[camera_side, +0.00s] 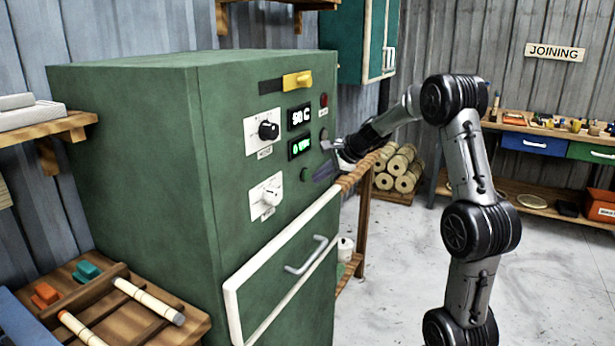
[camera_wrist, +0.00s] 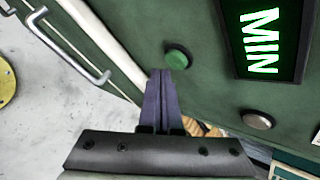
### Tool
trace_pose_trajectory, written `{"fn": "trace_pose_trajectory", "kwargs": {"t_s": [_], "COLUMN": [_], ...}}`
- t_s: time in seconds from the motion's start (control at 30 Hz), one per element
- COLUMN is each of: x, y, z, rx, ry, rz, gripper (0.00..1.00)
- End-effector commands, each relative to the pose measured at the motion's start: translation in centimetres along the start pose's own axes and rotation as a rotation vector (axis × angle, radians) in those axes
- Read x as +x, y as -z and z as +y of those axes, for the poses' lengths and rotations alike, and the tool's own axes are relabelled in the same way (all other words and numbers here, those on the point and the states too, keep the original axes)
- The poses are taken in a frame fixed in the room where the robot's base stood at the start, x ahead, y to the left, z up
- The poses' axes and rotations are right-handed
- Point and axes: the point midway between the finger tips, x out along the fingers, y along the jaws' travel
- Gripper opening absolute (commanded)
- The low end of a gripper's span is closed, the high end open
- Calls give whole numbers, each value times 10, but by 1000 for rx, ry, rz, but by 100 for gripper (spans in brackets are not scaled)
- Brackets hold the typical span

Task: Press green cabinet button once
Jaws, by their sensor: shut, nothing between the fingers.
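The green cabinet (camera_side: 150,150) fills the left half of the side view, its control panel facing my arm. The round green button (camera_side: 304,174) sits low on the panel, right of the lower white knob. It also shows in the wrist view as a green button (camera_wrist: 178,56) near the top middle. My gripper (camera_side: 318,175) is shut and empty, with its fingertips just right of the button. In the wrist view the dark fingertips (camera_wrist: 165,72) lie just below the button and partly overlap its lower edge. I cannot tell whether they touch it.
A grey button (camera_wrist: 257,119) and lit MIN display (camera_wrist: 262,40) are right of the green button. A red button (camera_side: 323,99), yellow switch (camera_side: 297,80) and two knobs share the panel. A drawer handle (camera_side: 306,256) juts out below. A wooden table (camera_side: 365,215) stands behind my gripper.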

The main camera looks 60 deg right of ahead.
Motion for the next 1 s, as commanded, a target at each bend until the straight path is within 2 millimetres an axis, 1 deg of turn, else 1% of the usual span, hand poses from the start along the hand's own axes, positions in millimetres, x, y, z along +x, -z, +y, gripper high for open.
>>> {"fn": "trace_pose_trajectory", "kwargs": {"t_s": [0.67, 1.0], "x": [0, 6], "y": [0, -4], "z": [0, -4], "rx": [0, -1], "ry": [0, 0], "rz": [0, 0], "gripper": [0, 0]}}
